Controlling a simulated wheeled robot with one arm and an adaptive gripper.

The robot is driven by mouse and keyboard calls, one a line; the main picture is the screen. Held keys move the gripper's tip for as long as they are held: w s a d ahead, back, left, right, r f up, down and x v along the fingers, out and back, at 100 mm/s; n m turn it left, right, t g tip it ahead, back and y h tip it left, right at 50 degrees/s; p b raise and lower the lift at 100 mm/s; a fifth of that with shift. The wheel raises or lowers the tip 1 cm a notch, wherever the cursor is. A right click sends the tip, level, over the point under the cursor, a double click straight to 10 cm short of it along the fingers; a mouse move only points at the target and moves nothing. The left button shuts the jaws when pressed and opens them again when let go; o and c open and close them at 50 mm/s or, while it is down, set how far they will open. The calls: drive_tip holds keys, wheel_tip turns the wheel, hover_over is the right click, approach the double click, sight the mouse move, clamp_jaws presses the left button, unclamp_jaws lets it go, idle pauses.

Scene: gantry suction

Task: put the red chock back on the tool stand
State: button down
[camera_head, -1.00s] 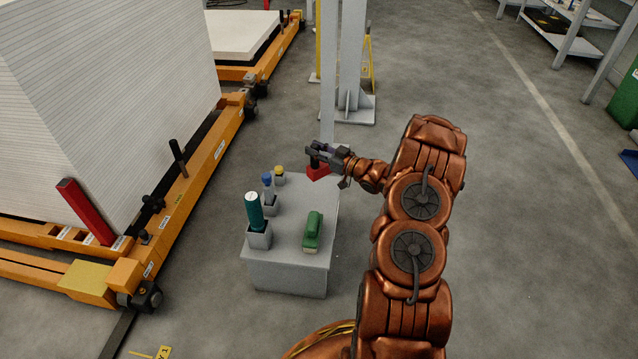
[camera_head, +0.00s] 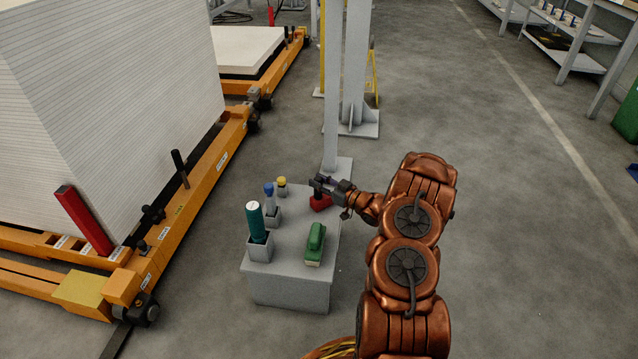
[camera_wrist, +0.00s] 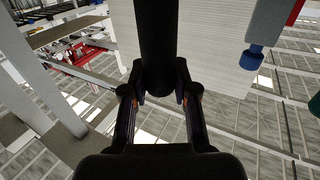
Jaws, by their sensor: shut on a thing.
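The red chock (camera_head: 320,203) is in my gripper (camera_head: 322,186), at the far right part of the grey tool stand's top (camera_head: 292,236) in the head view. My gripper is shut on the chock's dark upright handle, with the red body below the fingers. The chock is at or just above the stand top; I cannot tell whether it touches. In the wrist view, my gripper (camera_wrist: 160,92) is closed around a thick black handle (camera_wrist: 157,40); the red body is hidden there.
On the stand are a teal cylinder (camera_head: 255,224) in a grey holder, a blue-topped tool (camera_head: 269,190), a yellow-topped item (camera_head: 282,182) and a green block (camera_head: 315,240). A grey post (camera_head: 333,90) rises just behind. An orange pallet truck (camera_head: 190,200) with stacked white sheets stands left.

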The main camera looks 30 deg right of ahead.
drive_tip(key=c, duration=0.9)
unclamp_jaws()
drive_tip(key=shift+f, duration=0.1)
